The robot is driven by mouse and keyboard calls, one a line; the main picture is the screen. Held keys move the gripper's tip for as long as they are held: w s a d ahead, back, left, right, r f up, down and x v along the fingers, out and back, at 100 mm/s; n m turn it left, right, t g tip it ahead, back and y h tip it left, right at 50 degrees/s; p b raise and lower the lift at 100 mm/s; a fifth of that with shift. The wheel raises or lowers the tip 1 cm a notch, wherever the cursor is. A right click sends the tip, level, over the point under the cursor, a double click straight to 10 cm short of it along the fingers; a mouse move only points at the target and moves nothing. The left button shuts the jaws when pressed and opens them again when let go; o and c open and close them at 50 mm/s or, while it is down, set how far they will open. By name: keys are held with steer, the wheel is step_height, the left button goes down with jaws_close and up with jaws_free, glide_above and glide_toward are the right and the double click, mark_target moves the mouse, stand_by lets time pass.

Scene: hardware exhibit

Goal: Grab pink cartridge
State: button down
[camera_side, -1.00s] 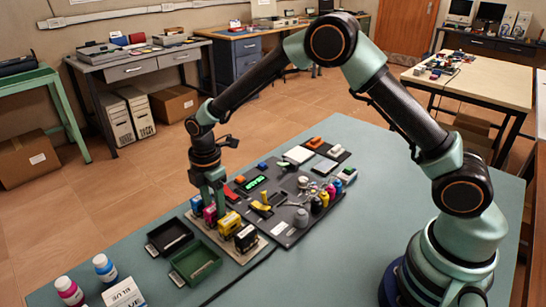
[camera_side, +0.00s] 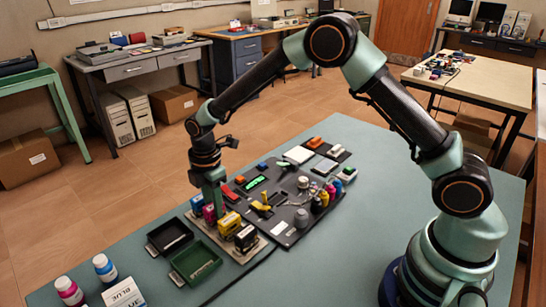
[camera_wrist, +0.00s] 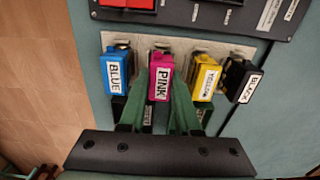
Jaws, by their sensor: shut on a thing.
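The pink cartridge (camera_wrist: 159,76), labelled PINK, stands in a row on a pale strip, between the blue cartridge (camera_wrist: 117,72) and the yellow cartridge (camera_wrist: 205,79). A black cartridge (camera_wrist: 240,82) is at the right end of the row. My gripper (camera_wrist: 160,92) is shut on the pink cartridge, with one green finger on each side of it. In the side view my gripper (camera_side: 213,200) points down at the row, and the pink cartridge (camera_side: 209,214) shows partly beside it. I cannot see clear space under the pink cartridge.
A black tray (camera_side: 153,247) and a green tray (camera_side: 177,278) lie in front of the row. A dark panel (camera_side: 284,241) with switches and small bottles is behind it. Blue and pink bottles (camera_side: 105,268) (camera_side: 69,291) stand at the lower left.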

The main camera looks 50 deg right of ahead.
steer(key=shift+r, duration=3.05)
